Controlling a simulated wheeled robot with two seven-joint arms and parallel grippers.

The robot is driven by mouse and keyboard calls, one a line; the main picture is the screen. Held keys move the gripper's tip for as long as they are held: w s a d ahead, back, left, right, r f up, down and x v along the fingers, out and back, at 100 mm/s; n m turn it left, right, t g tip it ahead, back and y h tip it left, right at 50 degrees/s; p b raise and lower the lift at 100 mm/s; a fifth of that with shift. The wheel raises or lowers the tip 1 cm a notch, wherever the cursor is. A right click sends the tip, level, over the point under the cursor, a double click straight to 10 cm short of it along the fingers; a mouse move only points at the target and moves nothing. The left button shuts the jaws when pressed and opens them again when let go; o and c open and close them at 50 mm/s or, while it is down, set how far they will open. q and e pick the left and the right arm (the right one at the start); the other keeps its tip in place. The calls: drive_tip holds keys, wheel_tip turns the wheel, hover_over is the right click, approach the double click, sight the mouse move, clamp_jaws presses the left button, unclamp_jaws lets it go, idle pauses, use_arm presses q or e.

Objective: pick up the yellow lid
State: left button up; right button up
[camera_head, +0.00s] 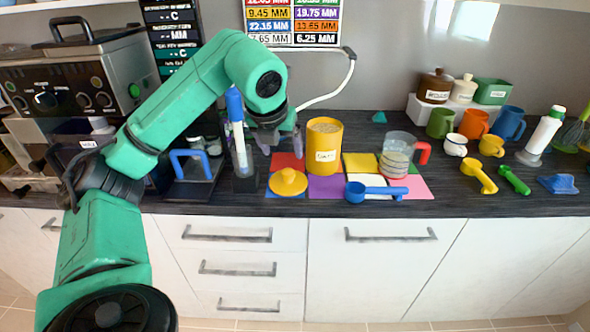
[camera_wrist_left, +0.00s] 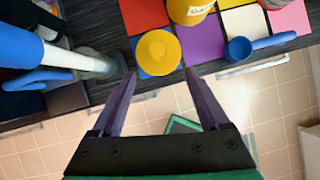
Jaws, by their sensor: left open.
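The yellow lid (camera_head: 288,182) with a round knob lies on a blue square near the counter's front edge. It also shows in the left wrist view (camera_wrist_left: 158,52), ahead of and roughly between the fingers. My left gripper (camera_wrist_left: 155,82) is open and empty, with one finger on each side of the lid's line and the lid beyond the tips. In the head view the left gripper (camera_head: 283,140) is behind and above the lid, partly hidden by its own arm. My right gripper is not in view.
The yellow canister (camera_head: 325,146) stands close behind and right of the lid. A blue-and-white bottle (camera_head: 238,132) stands to the left. A blue scoop (camera_head: 375,190) lies to the right. A glass measuring cup (camera_head: 397,155) with a red handle stands farther right.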

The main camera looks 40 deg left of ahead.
use_arm(q)
drive_tip(key=p, duration=0.1)
approach(287, 173)
drive_tip(key=x, duration=0.3)
drive_tip(key=shift+d+f, duration=0.15)
drive_tip(key=shift+d, duration=0.1)
drive_tip(key=p+x, duration=0.2)
drive_tip(key=x, duration=0.3)
drive_tip(key=shift+w+a+f, duration=0.2)
drive_tip(key=shift+w+a, duration=0.05)
drive_tip(key=shift+w+a+f, duration=0.15)
drive_tip(key=shift+w+f, duration=0.05)
drive_tip(key=shift+f, duration=0.25)
drive_tip(key=c, duration=0.4)
clamp_jaws()
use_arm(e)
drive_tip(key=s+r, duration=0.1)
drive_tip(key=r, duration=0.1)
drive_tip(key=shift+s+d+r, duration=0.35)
